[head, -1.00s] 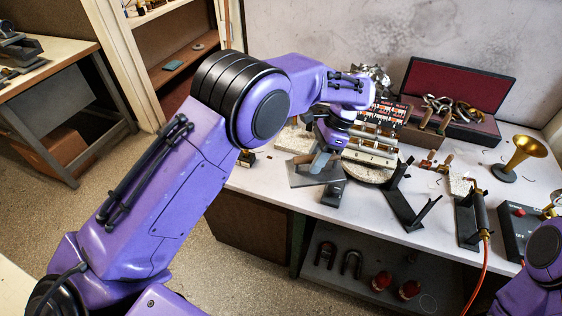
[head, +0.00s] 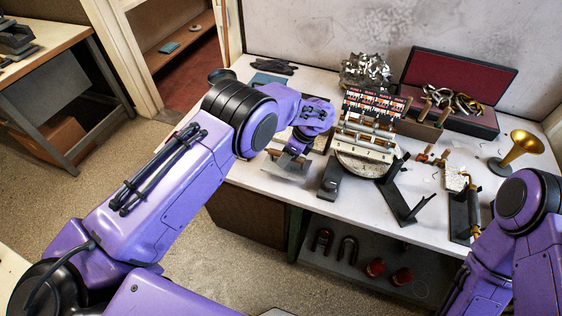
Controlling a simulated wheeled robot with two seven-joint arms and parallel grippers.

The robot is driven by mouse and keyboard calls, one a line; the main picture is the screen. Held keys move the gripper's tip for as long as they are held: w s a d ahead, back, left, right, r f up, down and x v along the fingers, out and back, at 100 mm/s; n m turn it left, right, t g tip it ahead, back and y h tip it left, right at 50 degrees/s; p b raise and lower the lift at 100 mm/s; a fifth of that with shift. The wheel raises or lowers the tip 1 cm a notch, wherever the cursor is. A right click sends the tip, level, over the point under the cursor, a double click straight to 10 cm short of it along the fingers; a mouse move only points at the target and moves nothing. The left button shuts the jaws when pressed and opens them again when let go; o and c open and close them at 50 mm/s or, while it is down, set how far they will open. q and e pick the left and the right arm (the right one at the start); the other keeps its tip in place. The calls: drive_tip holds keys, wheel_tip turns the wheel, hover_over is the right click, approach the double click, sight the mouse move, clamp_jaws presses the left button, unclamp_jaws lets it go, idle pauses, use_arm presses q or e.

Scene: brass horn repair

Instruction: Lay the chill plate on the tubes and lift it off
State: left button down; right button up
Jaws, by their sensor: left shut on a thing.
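The chill plate (head: 286,164), a flat grey metal piece, hangs below my left gripper (head: 298,147) at the left of the bench. The gripper is shut on it; its fingertips are partly hidden by my wrist. The tubes (head: 364,137) lie side by side in a fixture on a round turntable (head: 366,168), to the right of the plate. The plate is apart from the tubes. My right arm comes in at the right edge, but its gripper is not visible.
A dark block (head: 334,180) stands just right of the plate. A black angled stand (head: 399,196) is in front of the turntable. An open red-lined case (head: 455,81), a brass horn (head: 519,148) and a black torch stand (head: 461,218) are further right.

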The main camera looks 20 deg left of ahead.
use_arm(q)
wheel_tip(320, 180, down, 4)
drive_tip(key=b, duration=0.2)
drive_tip(key=shift+w+a+r+b, duration=0.15)
drive_tip(key=shift+r+b, duration=0.1)
drive_tip(key=shift+b, duration=0.15)
drive_tip(key=shift+w+f, duration=0.15)
drive_tip(key=shift+f, duration=0.2)
drive_tip(key=shift+r, duration=0.25)
drive_tip(key=shift+f, duration=0.2)
drive_tip(key=c, duration=0.9)
unclamp_jaws()
drive_tip(key=shift+o, duration=0.2)
